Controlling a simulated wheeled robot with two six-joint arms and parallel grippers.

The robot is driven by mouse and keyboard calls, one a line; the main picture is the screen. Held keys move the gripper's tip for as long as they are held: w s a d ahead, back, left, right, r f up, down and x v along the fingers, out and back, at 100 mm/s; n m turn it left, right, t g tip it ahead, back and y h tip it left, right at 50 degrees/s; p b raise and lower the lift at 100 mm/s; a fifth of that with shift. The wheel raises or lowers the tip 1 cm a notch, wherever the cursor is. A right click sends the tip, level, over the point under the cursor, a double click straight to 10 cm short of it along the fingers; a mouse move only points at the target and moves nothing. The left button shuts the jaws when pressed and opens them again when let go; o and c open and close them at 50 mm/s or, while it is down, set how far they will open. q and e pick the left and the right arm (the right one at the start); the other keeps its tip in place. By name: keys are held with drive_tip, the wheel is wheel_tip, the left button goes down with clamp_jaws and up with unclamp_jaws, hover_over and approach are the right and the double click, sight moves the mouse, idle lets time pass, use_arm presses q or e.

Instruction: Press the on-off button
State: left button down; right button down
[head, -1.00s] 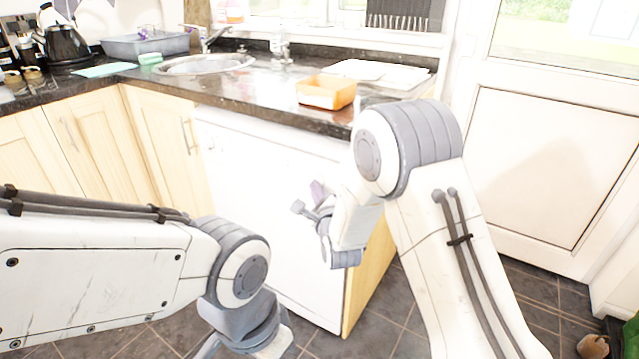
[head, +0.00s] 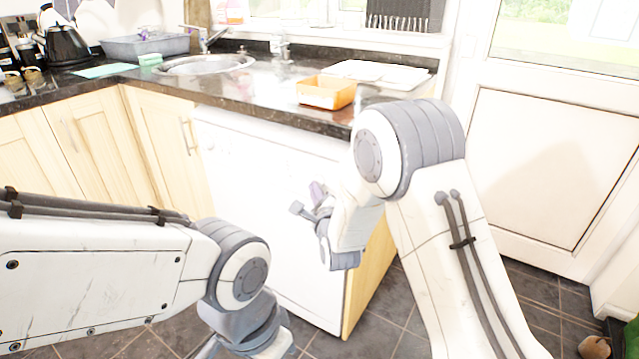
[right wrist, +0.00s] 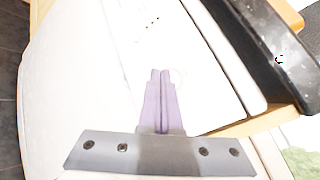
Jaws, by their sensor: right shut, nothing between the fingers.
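A white appliance (head: 262,225) stands under the dark worktop; it also fills much of the right wrist view (right wrist: 90,80). My right gripper (head: 317,190) is in front of the right part of the appliance. In the right wrist view my right gripper (right wrist: 160,74) has its two purple fingers shut together with nothing between them, pointing at the white front. A faint round outline (right wrist: 180,76) shows just right of the fingertips; I cannot tell if it is the on-off button, or whether the fingers touch the front.
The dark worktop (head: 270,108) overhangs the appliance and holds an orange-and-white tub (head: 326,93), a sink (head: 205,65) and a kettle (head: 65,42). Wooden cupboards (head: 98,145) stand left, a white door (head: 545,165) right. The tiled floor (head: 385,315) is clear near the appliance.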

drive_tip(key=shift+s+a, duration=0.15)
drive_tip(key=shift+s, duration=0.05)
drive_tip(key=s+a, duration=0.1)
drive_tip(key=s+a+b, duration=0.1)
drive_tip(key=s, duration=0.1)
drive_tip(key=s+a+b, duration=0.1)
drive_tip(key=shift+s+a, duration=0.25)
drive_tip(key=shift+s, duration=0.15)
drive_tip(key=shift+d, duration=0.1)
idle(0.3)
